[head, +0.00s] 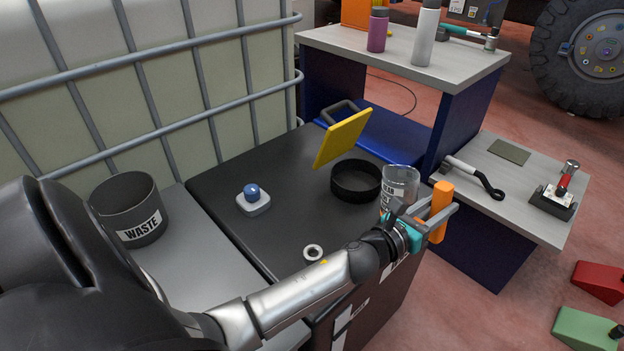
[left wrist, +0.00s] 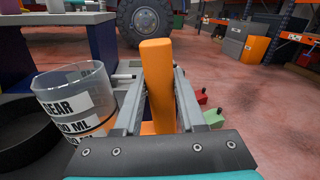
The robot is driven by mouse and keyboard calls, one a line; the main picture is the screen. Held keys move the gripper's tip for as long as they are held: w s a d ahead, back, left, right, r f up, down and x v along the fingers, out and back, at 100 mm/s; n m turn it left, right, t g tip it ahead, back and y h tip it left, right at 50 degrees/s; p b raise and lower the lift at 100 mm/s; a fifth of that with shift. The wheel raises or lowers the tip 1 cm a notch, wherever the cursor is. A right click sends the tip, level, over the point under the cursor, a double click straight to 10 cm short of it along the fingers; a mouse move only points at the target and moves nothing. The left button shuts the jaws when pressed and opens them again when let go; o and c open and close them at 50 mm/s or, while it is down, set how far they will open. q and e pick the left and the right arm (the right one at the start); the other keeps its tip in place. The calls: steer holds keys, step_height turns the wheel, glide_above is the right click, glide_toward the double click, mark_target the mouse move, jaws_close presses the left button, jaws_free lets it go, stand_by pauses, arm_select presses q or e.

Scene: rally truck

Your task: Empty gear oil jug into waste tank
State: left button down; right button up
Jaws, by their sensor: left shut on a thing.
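The gear oil jug (head: 401,182) is a clear, labelled cylinder with an orange handle (head: 441,198), near the right end of the black top. In the left wrist view the jug (left wrist: 75,95) looks upright, with orange liquid showing low in it. My left gripper (head: 438,212) is shut on the orange handle, one finger on each side; the handle also fills the middle of the left wrist view (left wrist: 158,85). I cannot tell whether the jug's base touches the surface. The waste container (head: 129,208), a dark open cylinder marked WASTE, stands at the left. My right gripper is not in view.
A black ring (head: 356,180) lies beside the jug. A caged tank (head: 90,100) stands behind; a grey side table (head: 525,215) is right.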

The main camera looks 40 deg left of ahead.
mark_target(445, 189)
arm_select(q)
step_height(445, 189, up, 6)
steer(key=p, duration=0.5)
steer(key=shift+r, duration=0.1)
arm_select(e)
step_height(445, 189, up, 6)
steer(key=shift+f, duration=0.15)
